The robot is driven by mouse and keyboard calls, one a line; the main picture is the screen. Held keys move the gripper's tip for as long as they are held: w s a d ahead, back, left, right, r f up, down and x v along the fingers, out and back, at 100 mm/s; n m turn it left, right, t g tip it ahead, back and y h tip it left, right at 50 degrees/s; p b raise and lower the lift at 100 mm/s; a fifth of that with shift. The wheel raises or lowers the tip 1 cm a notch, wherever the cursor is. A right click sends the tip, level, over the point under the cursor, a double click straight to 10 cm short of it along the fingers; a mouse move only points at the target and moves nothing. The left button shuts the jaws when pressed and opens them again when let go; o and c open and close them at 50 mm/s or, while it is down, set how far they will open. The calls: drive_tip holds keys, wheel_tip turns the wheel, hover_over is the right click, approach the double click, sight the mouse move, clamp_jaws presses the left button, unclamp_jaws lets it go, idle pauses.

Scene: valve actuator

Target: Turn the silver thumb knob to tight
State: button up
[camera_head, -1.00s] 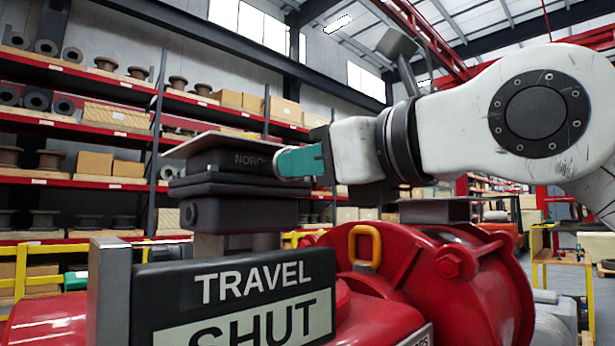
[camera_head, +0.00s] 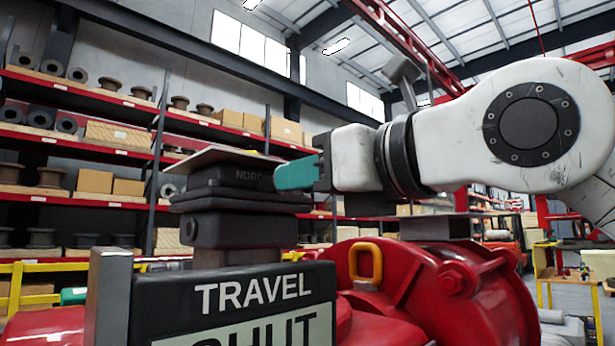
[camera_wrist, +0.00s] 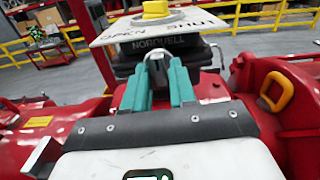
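The black NORQUELL box (camera_head: 235,180) stands on the red actuator, under a thin plate. My gripper (camera_head: 280,178), with teal fingers, reaches it from the right in the head view. In the wrist view, the two fingers of my gripper (camera_wrist: 158,62) point at the front of the box, with a narrow gap between them. A small pale silvery piece (camera_wrist: 154,56) shows between the fingertips. It may be the thumb knob, but it is mostly hidden, and I cannot tell whether the fingers touch it. The knob is not clear in the head view.
The plate (camera_wrist: 190,22) marked OPEN and SHUT carries a yellow knob (camera_wrist: 155,9) just above my fingertips. A TRAVEL sign (camera_head: 254,292) stands low in front. A yellow lifting eye (camera_head: 365,262) rises from the red housing (camera_head: 430,285) beside my arm.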

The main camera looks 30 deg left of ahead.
drive_tip(key=shift+o, duration=1.2)
drive_tip(key=shift+d, duration=0.1)
drive_tip(key=b+v, duration=0.3)
drive_tip(key=v, duration=0.7)
drive_tip(key=shift+s+d, duration=0.2)
drive_tip(key=shift+d, duration=0.05)
